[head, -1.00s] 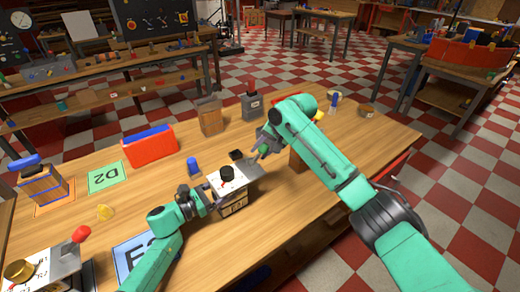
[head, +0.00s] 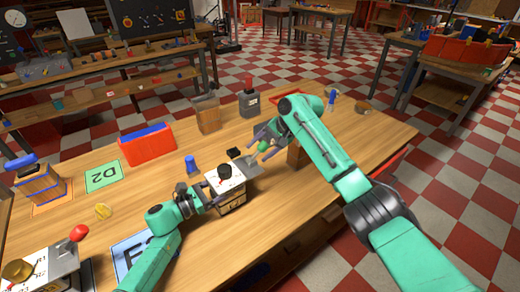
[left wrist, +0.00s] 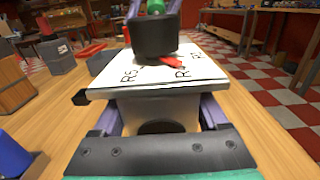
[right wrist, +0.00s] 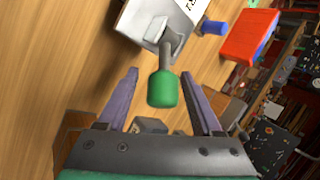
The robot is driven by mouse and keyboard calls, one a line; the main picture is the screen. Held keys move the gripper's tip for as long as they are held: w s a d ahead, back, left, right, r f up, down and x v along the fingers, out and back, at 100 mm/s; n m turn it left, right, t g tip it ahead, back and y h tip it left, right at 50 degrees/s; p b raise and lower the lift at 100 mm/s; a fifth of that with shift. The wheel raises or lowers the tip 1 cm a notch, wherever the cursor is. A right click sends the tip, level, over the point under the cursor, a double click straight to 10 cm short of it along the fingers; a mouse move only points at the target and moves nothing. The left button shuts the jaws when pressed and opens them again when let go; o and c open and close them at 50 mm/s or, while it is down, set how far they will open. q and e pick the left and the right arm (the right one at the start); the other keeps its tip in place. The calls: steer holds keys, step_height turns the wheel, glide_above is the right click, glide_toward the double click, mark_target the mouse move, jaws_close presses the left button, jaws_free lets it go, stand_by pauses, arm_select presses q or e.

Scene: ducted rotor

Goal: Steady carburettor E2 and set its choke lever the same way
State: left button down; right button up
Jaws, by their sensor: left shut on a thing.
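Carburettor E2 (head: 232,199) stands on the bench, a box with a lettered white top and a black round knob (head: 225,171). My left gripper (head: 211,193) is shut on its body; in the left wrist view its fingers lie on both sides of the body, under the white top plate (left wrist: 215,75). The choke lever has a green knob (head: 264,146) on a grey stem at the far right side of E2. My right gripper (head: 268,143) is open around it. In the right wrist view the green knob (right wrist: 162,90) sits between the spread fingers, with gaps on both sides.
A second carburettor with a red-knobbed lever (head: 79,233) stands at the lower left. The bench front right is clear.

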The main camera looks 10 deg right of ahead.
steer(key=shift+r, duration=0.1)
steer(key=v, duration=1.1)
steer(key=shift+s+d+r, duration=0.15)
steer(key=shift+d+r, duration=0.05)
steer(key=shift+r, duration=0.1)
arm_select(q)
jaws_free()
